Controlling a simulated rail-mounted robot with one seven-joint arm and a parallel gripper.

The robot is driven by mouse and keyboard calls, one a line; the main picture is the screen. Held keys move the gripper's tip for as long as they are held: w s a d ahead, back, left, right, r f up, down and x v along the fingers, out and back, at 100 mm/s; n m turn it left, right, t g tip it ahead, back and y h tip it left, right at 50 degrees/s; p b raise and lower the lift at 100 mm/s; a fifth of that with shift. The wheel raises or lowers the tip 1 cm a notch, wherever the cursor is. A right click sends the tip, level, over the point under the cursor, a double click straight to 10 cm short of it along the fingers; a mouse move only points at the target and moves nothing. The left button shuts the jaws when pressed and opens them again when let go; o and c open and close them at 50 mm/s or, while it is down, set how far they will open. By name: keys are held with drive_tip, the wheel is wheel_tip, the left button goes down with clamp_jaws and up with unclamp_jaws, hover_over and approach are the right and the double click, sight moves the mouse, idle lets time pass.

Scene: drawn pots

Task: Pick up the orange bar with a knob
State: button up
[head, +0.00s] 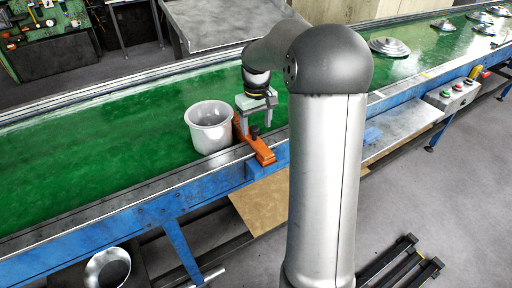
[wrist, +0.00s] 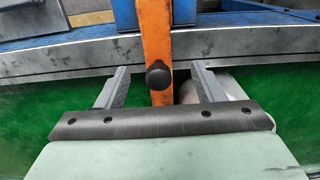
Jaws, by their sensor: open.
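The orange bar (head: 262,152) lies across the near edge of the green conveyor, beside a pot, in the head view. Its black knob (head: 254,132) stands up from it. In the wrist view the orange bar (wrist: 155,38) runs up the middle of the picture, with the black knob (wrist: 158,75) on it. My gripper (head: 257,118) is over the bar in the head view. In the wrist view my gripper (wrist: 158,72) is open, with one finger on each side of the bar and knob. I cannot tell whether the fingers touch the bar.
A white pot (head: 209,128) stands on the green conveyor (head: 100,148) just left of the bar and my gripper. Several metal lids (head: 390,47) lie farther right on the belt. A control box with buttons (head: 453,95) sits on the blue frame at right.

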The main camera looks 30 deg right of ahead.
sight(256, 129)
drive_tip(key=f, duration=0.2)
drive_tip(key=w+f+p, duration=0.1)
drive_tip(key=f, duration=0.1)
drive_tip(key=shift+d+f, duration=0.15)
drive_tip(key=shift+f, duration=0.7)
drive_tip(key=shift+r, duration=0.1)
clamp_jaws()
